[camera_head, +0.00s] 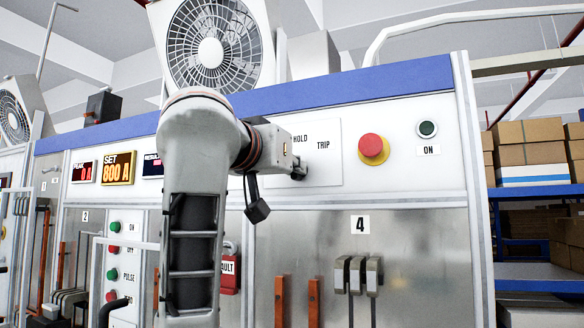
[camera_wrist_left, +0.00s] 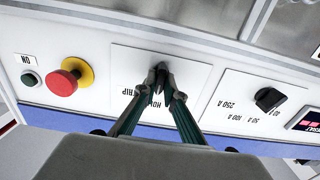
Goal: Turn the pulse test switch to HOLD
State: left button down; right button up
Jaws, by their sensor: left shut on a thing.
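The pulse test switch is a black knob (camera_wrist_left: 163,67) on a white plate (camera_head: 325,168) lettered HOLD at left and TRIP at right. In the left wrist view the plate (camera_wrist_left: 130,62) appears upside down. My left gripper (camera_wrist_left: 164,76) has its two fingertips closed on the knob, one on each side. In the head view my left gripper (camera_head: 297,171) reaches the plate just below HOLD, and its fingers hide most of the knob. Which label the knob points to cannot be told. My right gripper is in neither view.
A red mushroom button (camera_head: 372,147) on a yellow ring sits right of the plate, with a green-black ON button (camera_head: 428,129) beyond it. A black current selector (camera_wrist_left: 268,98) shows in the left wrist view.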

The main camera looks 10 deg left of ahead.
pick_arm(q)
jog(key=c, duration=2.1)
grip_release()
jog(key=shift+c, duration=0.2)
jog(key=s+a, duration=0.1)
jog(key=s, duration=0.6)
jog(key=shift+s+a, duration=0.2)
jog(key=shift+a, duration=0.05)
